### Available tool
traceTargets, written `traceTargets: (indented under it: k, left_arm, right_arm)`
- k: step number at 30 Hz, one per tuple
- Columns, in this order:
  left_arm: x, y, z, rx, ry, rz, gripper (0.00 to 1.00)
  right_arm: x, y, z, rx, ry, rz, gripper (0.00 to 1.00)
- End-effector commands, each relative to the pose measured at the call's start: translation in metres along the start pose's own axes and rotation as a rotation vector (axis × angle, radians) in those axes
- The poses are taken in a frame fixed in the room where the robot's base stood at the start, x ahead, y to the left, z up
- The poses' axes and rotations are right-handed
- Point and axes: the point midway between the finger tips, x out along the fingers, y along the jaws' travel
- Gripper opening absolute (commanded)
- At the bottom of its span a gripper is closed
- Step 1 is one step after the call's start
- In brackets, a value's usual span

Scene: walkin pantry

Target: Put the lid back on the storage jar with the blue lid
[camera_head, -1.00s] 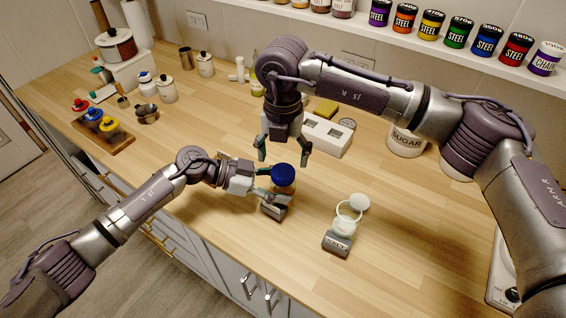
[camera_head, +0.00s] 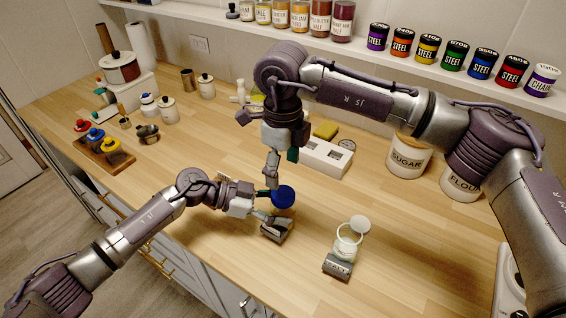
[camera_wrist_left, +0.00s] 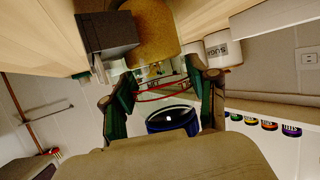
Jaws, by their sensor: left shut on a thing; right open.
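The storage jar (camera_head: 287,213) stands on the counter, partly hidden by fingers, with a grey label block (camera_head: 275,233) at its front. Its blue lid (camera_head: 284,197) is at the top. I cannot tell whether the lid is seated. My left gripper (camera_head: 272,212) is shut on the jar from the left. In the left wrist view, which is upside down, the jar's brown contents (camera_wrist_left: 150,38) and the blue lid (camera_wrist_left: 172,120) show, with thin red curves between the fingers. My right gripper (camera_head: 279,172) is open, pointing down just above and behind the lid.
A second jar (camera_head: 347,246) with a white lid tilted open (camera_head: 360,223) stands to the right. A white holder (camera_head: 326,157), a sugar canister (camera_head: 406,162) and a flour canister (camera_head: 462,184) stand behind.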

Motion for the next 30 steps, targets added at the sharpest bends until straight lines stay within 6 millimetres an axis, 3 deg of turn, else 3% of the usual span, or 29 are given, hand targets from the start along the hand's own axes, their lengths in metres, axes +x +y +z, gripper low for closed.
traceTargets:
  k: [3, 7, 20, 25, 30]
  left_arm:
    - [0.000, 0.000, 0.000, 0.000, 0.001, -0.001, 0.00]
    - [0.000, 0.000, 0.000, 0.000, 0.001, -0.001, 0.00]
    - [0.000, 0.000, 0.000, 0.000, 0.001, -0.001, 0.00]
    - [0.000, 0.000, 0.000, 0.000, 0.001, 0.000, 0.00]
    - [0.000, 0.000, -0.001, 0.000, 0.001, 0.000, 0.00]
  right_arm:
    - [-0.004, 0.000, 0.000, -0.182, 0.000, -0.001, 0.75]
    - [-0.007, 0.000, 0.000, -0.296, 0.000, -0.001, 0.75]
    - [-0.006, 0.000, 0.000, -0.334, 0.001, 0.000, 0.75]
    - [0.008, 0.000, -0.001, -0.333, 0.002, 0.002, 0.75]
    - [0.035, 0.001, -0.001, -0.332, 0.002, 0.003, 0.75]
